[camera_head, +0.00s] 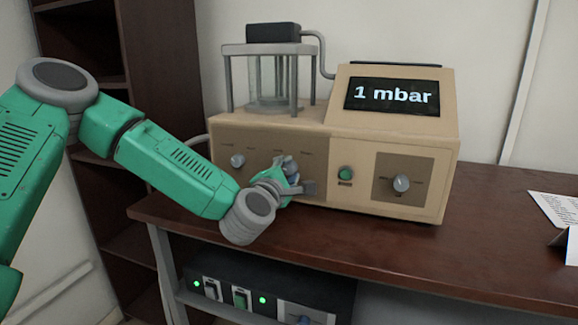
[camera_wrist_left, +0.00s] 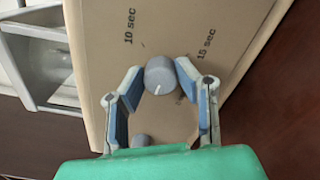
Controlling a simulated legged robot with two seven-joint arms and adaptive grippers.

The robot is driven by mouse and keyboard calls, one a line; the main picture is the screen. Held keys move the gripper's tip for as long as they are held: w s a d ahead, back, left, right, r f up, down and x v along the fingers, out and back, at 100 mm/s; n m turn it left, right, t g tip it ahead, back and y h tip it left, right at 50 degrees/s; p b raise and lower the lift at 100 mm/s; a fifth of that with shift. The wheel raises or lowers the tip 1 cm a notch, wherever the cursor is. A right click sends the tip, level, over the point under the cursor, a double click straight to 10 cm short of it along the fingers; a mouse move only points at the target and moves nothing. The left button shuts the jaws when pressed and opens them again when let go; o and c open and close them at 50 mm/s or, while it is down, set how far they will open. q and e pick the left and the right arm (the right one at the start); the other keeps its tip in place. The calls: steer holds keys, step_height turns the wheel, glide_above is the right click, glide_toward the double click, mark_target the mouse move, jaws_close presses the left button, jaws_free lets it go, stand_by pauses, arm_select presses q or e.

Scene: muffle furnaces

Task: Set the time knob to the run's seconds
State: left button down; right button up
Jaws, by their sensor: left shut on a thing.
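The time knob (camera_wrist_left: 161,76) is a grey round knob on the beige front panel, with "10 sec" and "15 sec" printed near it in the left wrist view. A short white mark shows on the knob; I cannot tell which label it points to. My left gripper (camera_wrist_left: 160,78) has its blue-padded fingertips on both sides of this knob and is shut on it. In the head view my left gripper (camera_head: 296,178) is at the middle of the tan machine's front panel (camera_head: 320,188) and hides most of the knob. My right gripper is not in view.
The panel also has a left knob (camera_head: 237,160), a green button (camera_head: 345,173) and a right knob (camera_head: 401,183). The display (camera_head: 392,96) reads "1 mbar". The machine stands on a dark brown table (camera_head: 480,230). A black unit (camera_head: 270,290) with lit switches sits below.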

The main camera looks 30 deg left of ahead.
arm_select(q)
steer(key=m, duration=0.1)
steer(key=m+p, duration=0.1)
steer(key=m, duration=0.1)
steer(key=shift+f+m+p, duration=0.25)
steer(key=shift+m+p, duration=0.05)
steer(key=shift+m, duration=0.1)
steer(key=m+p, duration=0.1)
steer(key=m, duration=0.2)
steer(key=shift+s+m, duration=0.1)
steer(key=shift+m, duration=0.2)
steer(key=m+p, duration=0.2)
steer(key=m, duration=0.1)
steer(key=shift+f+m, duration=0.1)
steer(key=shift+m, duration=0.3)
steer(key=m+p, duration=0.1)
steer(key=m, duration=0.2)
steer(key=shift+m, duration=0.3)
steer(key=m+p, duration=0.2)
steer(key=m, duration=0.3)
steer(key=m+p, duration=0.1)
steer(key=m, duration=0.4)
steer(key=shift+f, duration=0.15)
steer(key=shift+m, duration=0.3)
